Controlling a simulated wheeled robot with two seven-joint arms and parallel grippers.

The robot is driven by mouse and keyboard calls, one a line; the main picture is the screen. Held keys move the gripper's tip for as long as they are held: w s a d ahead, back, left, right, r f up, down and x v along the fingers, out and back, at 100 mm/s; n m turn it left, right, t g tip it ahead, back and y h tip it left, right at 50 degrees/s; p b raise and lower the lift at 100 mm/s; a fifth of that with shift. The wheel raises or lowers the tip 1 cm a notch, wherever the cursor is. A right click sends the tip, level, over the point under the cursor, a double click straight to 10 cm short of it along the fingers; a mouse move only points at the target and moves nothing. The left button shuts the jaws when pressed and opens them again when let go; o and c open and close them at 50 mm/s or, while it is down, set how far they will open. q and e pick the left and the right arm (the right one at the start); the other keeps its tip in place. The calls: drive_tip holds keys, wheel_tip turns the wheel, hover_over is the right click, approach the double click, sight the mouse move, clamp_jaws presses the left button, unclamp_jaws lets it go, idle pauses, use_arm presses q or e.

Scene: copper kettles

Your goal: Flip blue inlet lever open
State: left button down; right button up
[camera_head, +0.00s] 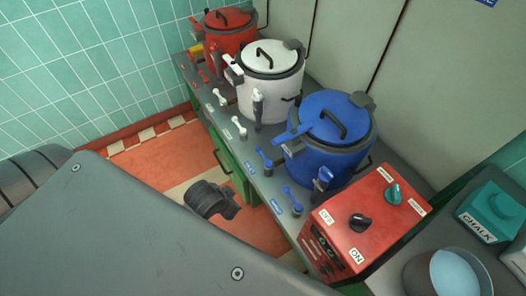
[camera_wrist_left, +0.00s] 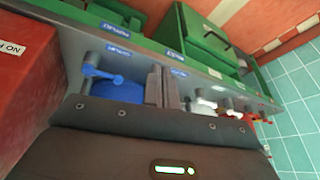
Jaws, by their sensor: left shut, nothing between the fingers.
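The blue kettle (camera_head: 330,135) stands on the grey counter with its lid on. Two blue levers are on the counter front before it: one (camera_head: 265,160) further from the red box, the other (camera_head: 291,200) closer to it. The closer lever also shows in the left wrist view (camera_wrist_left: 103,75), lying sideways beside a small blue label. Which is the inlet lever I cannot read. My left gripper (camera_wrist_left: 163,86) is shut and empty, to the right of that lever in the wrist view and apart from it. In the head view its dark end (camera_head: 212,200) is before the counter. My right gripper is not in view.
A red control box (camera_head: 365,220) with two knobs stands right of the blue kettle. White (camera_head: 270,85) and red (camera_head: 228,38) kettles with their own levers stand further back. Green drawers (camera_wrist_left: 205,35) are under the counter. The floor before it is free.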

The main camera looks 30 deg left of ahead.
use_arm(q)
drive_tip(key=w+a+m+t+h, duration=0.1)
drive_tip(key=w+a+m+t, duration=0.15)
drive_tip(key=w, duration=1.25)
drive_tip(key=h, duration=0.3)
hover_over(263, 156)
drive_tip(key=s+a, duration=0.1)
drive_tip(key=a, duration=0.1)
drive_tip(key=shift+s+a+f+m, duration=0.1)
drive_tip(key=shift+s+a+m, duration=0.05)
drive_tip(key=shift+m, duration=0.2)
drive_tip(key=shift+f, duration=0.1)
drive_tip(key=w+f, duration=0.1)
drive_tip(key=f, duration=0.1)
drive_tip(key=w+d+f, duration=0.1)
drive_tip(key=f, duration=0.2)
drive_tip(key=w+d+f, duration=0.1)
drive_tip(key=f, duration=0.1)
drive_tip(key=shift+f, duration=0.3)
drive_tip(key=shift+s+a+f, duration=0.2)
drive_tip(key=shift+s+a, duration=0.1)
